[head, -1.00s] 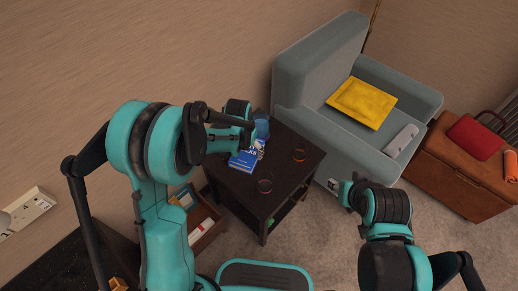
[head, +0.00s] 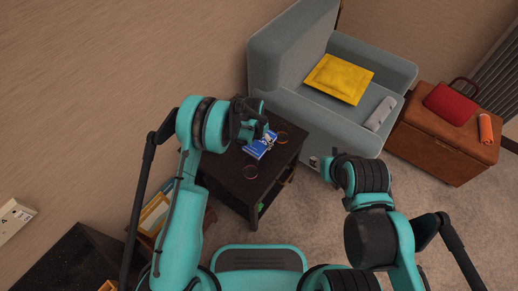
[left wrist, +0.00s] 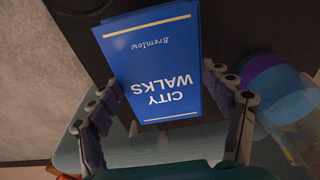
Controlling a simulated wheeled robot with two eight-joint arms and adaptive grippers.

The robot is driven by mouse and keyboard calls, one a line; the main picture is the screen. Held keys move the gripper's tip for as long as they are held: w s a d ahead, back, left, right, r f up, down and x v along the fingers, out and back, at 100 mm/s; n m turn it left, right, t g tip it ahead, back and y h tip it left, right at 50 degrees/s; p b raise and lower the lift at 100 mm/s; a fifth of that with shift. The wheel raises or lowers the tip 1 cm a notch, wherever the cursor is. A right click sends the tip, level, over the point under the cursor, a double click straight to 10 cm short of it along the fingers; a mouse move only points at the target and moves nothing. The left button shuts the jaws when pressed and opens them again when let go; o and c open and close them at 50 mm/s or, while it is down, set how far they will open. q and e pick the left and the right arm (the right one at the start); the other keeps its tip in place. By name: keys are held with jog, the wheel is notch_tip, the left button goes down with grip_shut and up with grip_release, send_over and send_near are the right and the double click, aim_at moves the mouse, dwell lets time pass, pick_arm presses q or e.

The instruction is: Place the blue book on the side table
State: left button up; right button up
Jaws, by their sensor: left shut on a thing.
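The blue book (head: 260,146) shows at the far part of the dark side table (head: 236,192) in the head view. In the left wrist view the blue book (left wrist: 158,60), with "CITY WALKS" on its cover, lies between my left gripper's fingers. My left gripper (head: 255,132) is shut on it over the table. I cannot tell whether the book touches the tabletop. My right gripper (head: 316,163) is to the right of the table, before the armchair; its fingers are too small to read.
A grey armchair (head: 290,70) with a yellow cushion (head: 340,78) stands behind right. A brown trunk (head: 440,145) carries a red bag (head: 450,101). A blue-purple round thing (left wrist: 275,85) is beside the gripper.

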aim_at(259, 147)
pick_arm(q)
notch_tip(259, 147, down, 5)
jog(key=shift+f+b, duration=0.1)
jog(key=shift+b, duration=0.75)
jog(key=o, duration=1.3)
